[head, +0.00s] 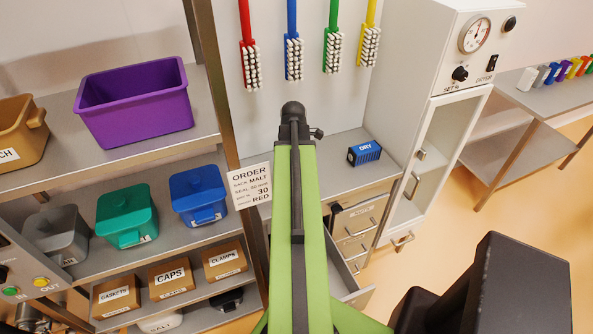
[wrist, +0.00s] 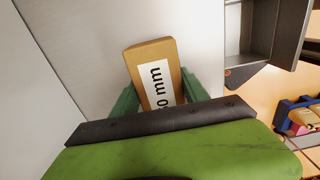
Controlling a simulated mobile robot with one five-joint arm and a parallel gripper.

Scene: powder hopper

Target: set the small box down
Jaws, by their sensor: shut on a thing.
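The small box (wrist: 150,58) is tan with a white label; the letters "mm" can be read on it in the wrist view. My gripper (wrist: 158,94) has a green finger on each side of the box's lower part and is shut on it. The box is tilted slightly in that picture, over a pale grey flat surface (wrist: 75,45). I cannot tell whether it touches that surface. In the head view my green arm reaches toward the grey counter and hides the gripper and the box.
A blue DRY box (head: 364,153) sits on the counter (head: 340,146), left of the white cabinet (head: 440,110). An open drawer (wrist: 262,40) juts out at right in the wrist view. Shelves with bins, including a purple bin (head: 135,105), stand left. Brushes hang behind.

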